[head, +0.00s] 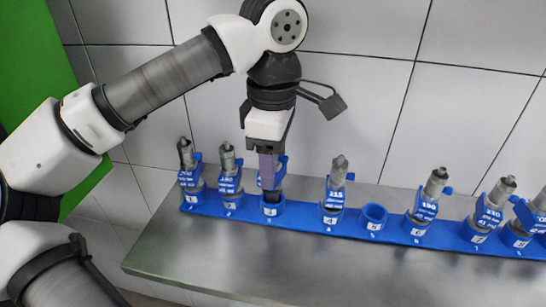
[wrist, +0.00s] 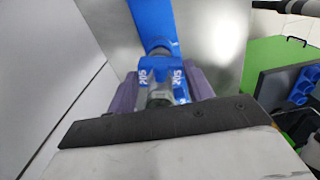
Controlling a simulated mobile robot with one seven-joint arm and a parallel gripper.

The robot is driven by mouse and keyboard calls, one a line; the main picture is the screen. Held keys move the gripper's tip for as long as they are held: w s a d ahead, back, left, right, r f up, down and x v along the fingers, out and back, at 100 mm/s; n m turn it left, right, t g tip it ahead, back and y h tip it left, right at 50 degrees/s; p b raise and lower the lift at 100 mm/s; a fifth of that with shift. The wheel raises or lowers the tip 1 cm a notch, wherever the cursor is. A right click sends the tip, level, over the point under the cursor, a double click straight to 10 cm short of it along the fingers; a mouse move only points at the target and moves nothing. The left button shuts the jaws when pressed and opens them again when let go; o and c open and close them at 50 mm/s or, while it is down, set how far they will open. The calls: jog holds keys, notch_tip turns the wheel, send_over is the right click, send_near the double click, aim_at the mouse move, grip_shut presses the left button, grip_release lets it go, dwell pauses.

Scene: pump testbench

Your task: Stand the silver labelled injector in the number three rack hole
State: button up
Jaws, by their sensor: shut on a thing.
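The blue rack (head: 300,219) is a long strip with numbered round holes on the metal table. My gripper (head: 267,186) points down over hole number three (head: 271,209), its purple fingers just above that hole. The fingers are shut on the injector, a grey-silver body with a blue label (head: 283,170), mostly hidden behind the fingers in the head view. In the wrist view the injector (wrist: 158,92) sits between the purple fingers (wrist: 160,91), its blue label reading 205. Its lower end is at the hole; I cannot tell how deep it sits.
Other blue-labelled injectors stand in holes one (head: 188,165), two (head: 229,175), four (head: 335,190) and further right (head: 430,200). Hole five (head: 374,216) is empty. The metal table (head: 250,262) is clear in front of the rack. A tiled wall (head: 365,90) stands behind.

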jog(key=shift+f+b, duration=0.9)
jog(key=shift+f, duration=0.25)
jog(key=o, duration=1.3)
jog(key=shift+r, duration=0.1)
notch_tip(320, 180, up, 8)
jog(key=shift+f, duration=0.25)
